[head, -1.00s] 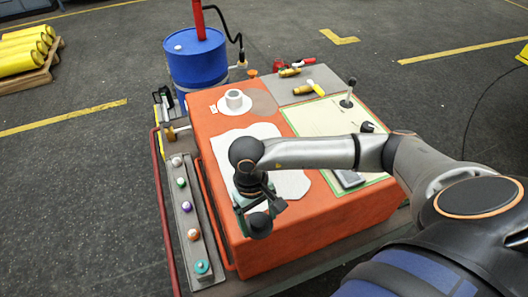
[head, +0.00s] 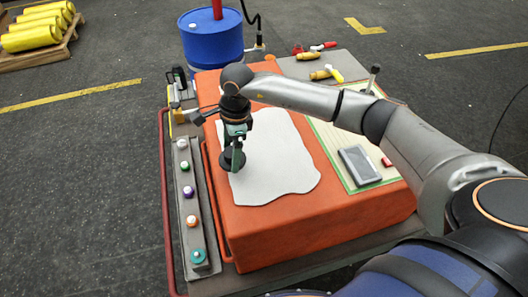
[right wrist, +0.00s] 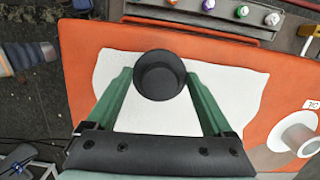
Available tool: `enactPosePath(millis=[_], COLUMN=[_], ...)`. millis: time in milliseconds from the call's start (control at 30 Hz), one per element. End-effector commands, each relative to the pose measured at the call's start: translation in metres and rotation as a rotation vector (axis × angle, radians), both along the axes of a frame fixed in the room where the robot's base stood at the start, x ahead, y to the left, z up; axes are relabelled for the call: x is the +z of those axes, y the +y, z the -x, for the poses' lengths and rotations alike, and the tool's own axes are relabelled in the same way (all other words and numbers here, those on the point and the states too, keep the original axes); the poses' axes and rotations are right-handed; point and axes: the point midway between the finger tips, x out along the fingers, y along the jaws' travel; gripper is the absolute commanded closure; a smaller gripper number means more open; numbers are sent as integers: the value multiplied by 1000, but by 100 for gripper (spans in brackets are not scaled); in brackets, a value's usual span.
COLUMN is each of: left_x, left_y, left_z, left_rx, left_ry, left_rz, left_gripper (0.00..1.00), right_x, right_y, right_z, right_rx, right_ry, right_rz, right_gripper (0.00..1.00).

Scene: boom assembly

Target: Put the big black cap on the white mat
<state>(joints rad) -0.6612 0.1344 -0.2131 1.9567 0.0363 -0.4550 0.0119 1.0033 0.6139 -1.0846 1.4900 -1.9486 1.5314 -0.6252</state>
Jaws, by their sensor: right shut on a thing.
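The big black cap (head: 230,161) is round and hollow, and my right gripper (head: 238,150) is shut on it. In the right wrist view the cap (right wrist: 160,75) sits between the tips of the green fingers, its open side facing the camera. The white mat (head: 280,165) lies flat on the orange block. The cap is over the left part of the mat in the head view; I cannot tell whether it touches it. In the right wrist view the mat (right wrist: 235,95) spreads out behind and around the cap. My left gripper is not in view.
The orange block (head: 270,232) has a rail of several coloured knobs (head: 190,194) on its left. A grey device (head: 359,165) lies on the green-edged board at right. A white cup-like part (right wrist: 300,138) stands beside the mat. A blue barrel (head: 212,42) stands behind.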

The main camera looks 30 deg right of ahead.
Motion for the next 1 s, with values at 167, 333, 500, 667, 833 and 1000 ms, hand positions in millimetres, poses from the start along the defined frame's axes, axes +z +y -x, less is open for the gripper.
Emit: enactPosePath(millis=[167, 333, 500, 667, 833, 1000], left_x=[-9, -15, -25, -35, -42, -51], left_y=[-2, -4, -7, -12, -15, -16], left_z=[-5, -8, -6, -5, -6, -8], left_rx=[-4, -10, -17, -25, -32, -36], left_ry=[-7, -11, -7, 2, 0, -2], left_rz=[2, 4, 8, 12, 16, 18], left_gripper=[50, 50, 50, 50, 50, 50], right_x=[7, 17, 29, 43, 60, 81], right_y=[6, 9, 13, 17, 21, 25], right_z=[-26, -48, -67, -84, -101, -114], right_rx=[-337, -659, -985, -1304, -1665, -2043], right_ry=[-4, -5, -4, -4, -4, -2], right_rz=[-2, -2, -3, -4, -4, -6], right_gripper=[77, 77, 77, 77, 77, 77])
